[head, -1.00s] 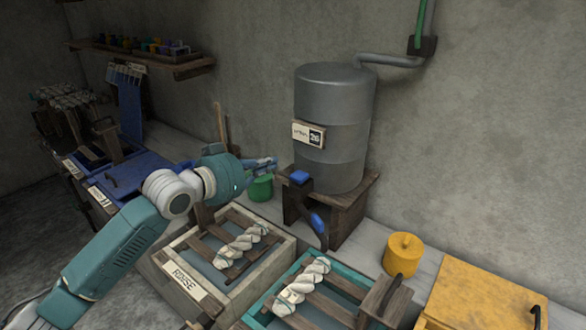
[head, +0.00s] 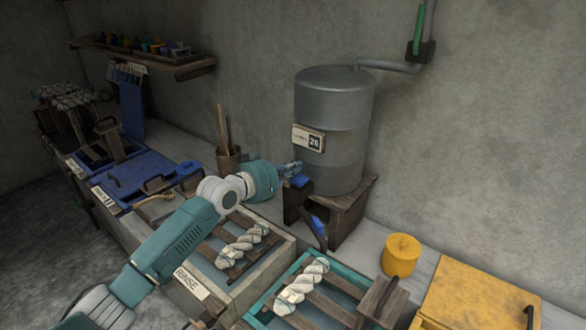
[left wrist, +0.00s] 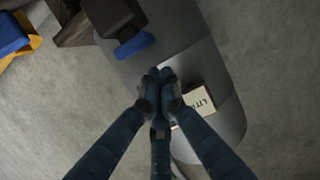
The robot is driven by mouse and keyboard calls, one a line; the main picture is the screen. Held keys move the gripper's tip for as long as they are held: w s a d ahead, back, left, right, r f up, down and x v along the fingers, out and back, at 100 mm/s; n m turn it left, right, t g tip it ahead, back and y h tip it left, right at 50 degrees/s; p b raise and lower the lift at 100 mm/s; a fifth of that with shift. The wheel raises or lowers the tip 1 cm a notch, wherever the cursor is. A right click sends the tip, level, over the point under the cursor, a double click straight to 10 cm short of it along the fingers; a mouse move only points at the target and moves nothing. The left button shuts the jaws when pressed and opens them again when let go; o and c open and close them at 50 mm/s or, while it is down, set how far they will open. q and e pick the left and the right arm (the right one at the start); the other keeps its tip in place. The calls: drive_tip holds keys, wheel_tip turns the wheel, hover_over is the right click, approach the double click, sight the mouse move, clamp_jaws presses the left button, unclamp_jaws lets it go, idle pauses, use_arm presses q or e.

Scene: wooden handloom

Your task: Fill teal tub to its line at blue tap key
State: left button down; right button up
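The blue tap key (head: 300,180) sits on a dark tap body at the left front of the grey tank (head: 332,130). A blue piece (left wrist: 134,46) on a dark block in the left wrist view looks like the same key. My left gripper (head: 293,168) is just above and left of the key in the head view. In the left wrist view its fingertips (left wrist: 160,74) are together with nothing between them, apart from the key. The teal tub (head: 262,304) stands below, with a white twisted skein (head: 303,287) across slats. Its fill line is not visible. My right gripper is not in view.
The rinse box (head: 262,268) is left of the teal tub. A yellow tin (head: 401,256) and yellow lidded box (head: 480,295) stand right. A dark spout with a blue part (head: 318,226) hangs below the tap.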

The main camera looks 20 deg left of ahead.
use_arm(q)
drive_tip(key=shift+s+a+f, duration=0.1)
drive_tip(key=shift+f, duration=0.8)
